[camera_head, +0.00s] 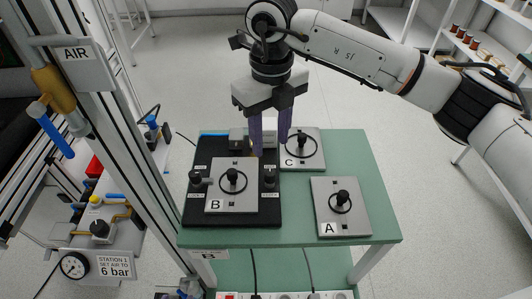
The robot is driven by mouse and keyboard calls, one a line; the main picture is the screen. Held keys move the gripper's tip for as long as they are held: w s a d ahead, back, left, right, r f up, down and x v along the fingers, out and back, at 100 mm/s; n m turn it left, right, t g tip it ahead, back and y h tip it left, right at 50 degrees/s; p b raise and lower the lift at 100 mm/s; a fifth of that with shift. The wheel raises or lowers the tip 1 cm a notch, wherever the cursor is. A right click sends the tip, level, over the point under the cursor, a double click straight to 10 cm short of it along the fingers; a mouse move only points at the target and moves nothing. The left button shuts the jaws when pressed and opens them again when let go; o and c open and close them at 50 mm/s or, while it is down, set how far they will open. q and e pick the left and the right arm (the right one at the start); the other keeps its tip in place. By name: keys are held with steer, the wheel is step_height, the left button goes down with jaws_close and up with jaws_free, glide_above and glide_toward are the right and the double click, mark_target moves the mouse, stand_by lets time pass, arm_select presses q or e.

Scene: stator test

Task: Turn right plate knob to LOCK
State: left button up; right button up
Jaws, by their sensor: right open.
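The right plate knob (269,177) is a small black knob at the right side of the black fixture (228,219). Small white labels sit by it, too small to read for certain. A similar left knob (195,178) is on the other side. Grey plate B (215,190), with a black ring and centre knob, lies on the fixture between them. My right gripper (270,151) points down with two purple fingers apart and nothing between them. In the picture its fingertips are just above the right knob, apart from it. My left gripper is not in view.
Plate C (313,163) lies behind at the right, close to the gripper. Plate A (322,194) lies at the front right of the green table (379,223). An AIR post (84,66) and a station with a gauge (74,265) stand at the left.

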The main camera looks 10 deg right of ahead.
glide_above(270, 173)
step_height(270, 173, down, 4)
steer(key=shift+s+f+p, duration=0.1)
steer(key=shift+f+p, duration=0.15)
steer(key=shift+p, duration=0.15)
step_height(270, 173, down, 4)
steer(key=shift+r, duration=0.1)
steer(key=shift+f, duration=0.55)
steer(key=c, duration=1)
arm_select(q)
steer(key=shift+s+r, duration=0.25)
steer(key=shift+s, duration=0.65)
arm_select(e)
jaws_close()
